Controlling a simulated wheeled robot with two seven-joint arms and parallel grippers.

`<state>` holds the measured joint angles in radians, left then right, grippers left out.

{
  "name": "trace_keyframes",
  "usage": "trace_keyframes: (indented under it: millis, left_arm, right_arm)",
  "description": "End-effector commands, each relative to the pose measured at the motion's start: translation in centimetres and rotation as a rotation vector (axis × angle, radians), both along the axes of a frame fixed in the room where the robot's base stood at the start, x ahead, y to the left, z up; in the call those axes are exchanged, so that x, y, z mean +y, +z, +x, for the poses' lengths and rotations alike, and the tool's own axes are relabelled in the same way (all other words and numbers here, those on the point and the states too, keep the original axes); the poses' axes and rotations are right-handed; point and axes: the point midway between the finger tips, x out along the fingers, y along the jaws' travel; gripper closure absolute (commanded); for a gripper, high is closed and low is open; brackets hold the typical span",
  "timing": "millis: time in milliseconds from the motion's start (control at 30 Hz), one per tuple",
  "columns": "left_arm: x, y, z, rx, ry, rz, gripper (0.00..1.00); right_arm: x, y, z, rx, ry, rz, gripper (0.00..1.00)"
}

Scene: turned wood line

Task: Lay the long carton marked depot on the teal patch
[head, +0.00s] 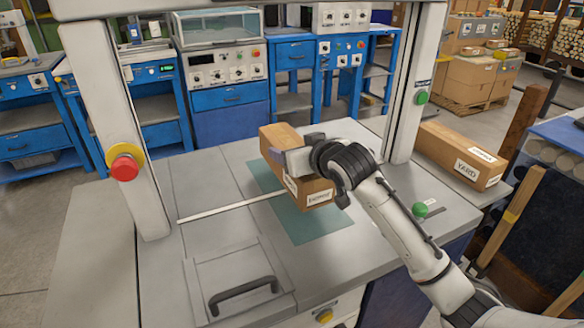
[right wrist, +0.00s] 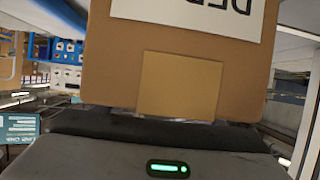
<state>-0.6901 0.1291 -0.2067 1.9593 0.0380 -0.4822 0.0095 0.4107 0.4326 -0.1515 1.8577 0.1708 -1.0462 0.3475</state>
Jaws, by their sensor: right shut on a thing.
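A long brown carton (head: 282,140) is held by my right gripper (head: 296,158), which is shut across its middle. The carton lies lengthwise over the teal patch (head: 318,228) and hides the patch's middle. Whether its underside touches the patch or is just above it, I cannot tell. In the right wrist view the carton (right wrist: 110,65) fills the upper middle, with a white label partly cut off that shows letters like the start of "DEPOT". The patch's far left edge and near end show bare. My left gripper is not in view.
Another long carton marked YARD (head: 455,150) lies at the right. A red stop button (head: 125,168) is on the left post, and a white post (head: 412,85) stands behind the right arm. A panel with a black handle (head: 243,295) is at the front; the left table top is clear.

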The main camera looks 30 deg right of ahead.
Motion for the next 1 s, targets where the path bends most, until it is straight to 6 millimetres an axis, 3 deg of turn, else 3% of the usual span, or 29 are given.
trace_keyframes:
  millis: [167,400,767,800,867,1000]
  left_arm:
    - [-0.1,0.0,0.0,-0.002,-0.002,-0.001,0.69]
    - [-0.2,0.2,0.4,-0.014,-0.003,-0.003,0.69]
    - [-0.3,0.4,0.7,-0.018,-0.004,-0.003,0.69]
    - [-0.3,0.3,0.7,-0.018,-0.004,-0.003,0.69]
    - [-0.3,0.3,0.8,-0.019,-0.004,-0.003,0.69]
    - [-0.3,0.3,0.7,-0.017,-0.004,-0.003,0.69]
  right_arm:
    - [0.0,-1.0,0.0,-0.007,0.0,0.0,0.77]
    - [0.0,-4.0,0.0,-0.007,0.0,-0.001,0.77]
    - [0.0,-4.2,0.1,-0.009,0.0,-0.001,0.77]
    - [0.0,-4.5,0.0,-0.002,0.0,-0.001,0.31]
    - [0.0,-4.5,0.0,-0.002,0.0,-0.001,0.21]
    - [0.0,-4.5,0.0,-0.002,0.0,-0.001,0.19]
